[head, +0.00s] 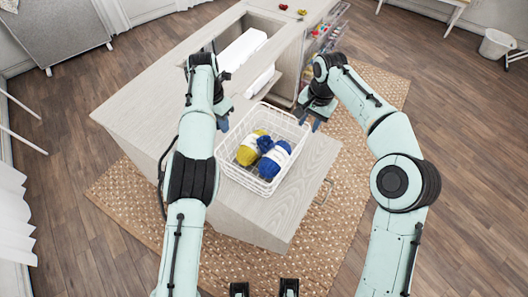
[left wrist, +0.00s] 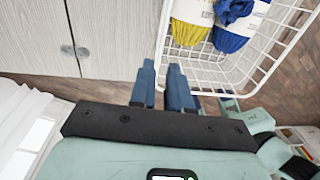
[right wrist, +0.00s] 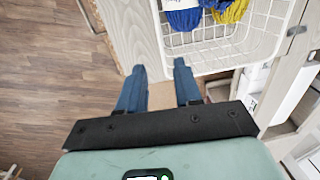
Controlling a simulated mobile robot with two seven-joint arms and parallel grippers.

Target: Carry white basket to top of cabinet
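The white basket (head: 238,182), a wire-grid box, sits upright on the near end of the cabinet top (head: 302,175). It holds a yellow-and-white yarn ball (head: 247,152) and blue-and-white yarn balls (head: 272,163). My left gripper (head: 223,122) is at the basket's left side; in the left wrist view its fingers (left wrist: 162,70) stand close together with the basket rim (left wrist: 166,40) between them. My right gripper (head: 308,117) is at the basket's right corner. Its fingers (right wrist: 160,68) are apart, with the basket edge (right wrist: 158,40) between their tips.
A recessed opening with a white object (head: 243,48) lies farther back in the cabinet. Open side shelves (head: 322,38) hold small colored items. Small red and yellow things (head: 284,7) lie on the far top. A woven rug (head: 135,205) surrounds the cabinet. A white bin (head: 496,44) stands far right.

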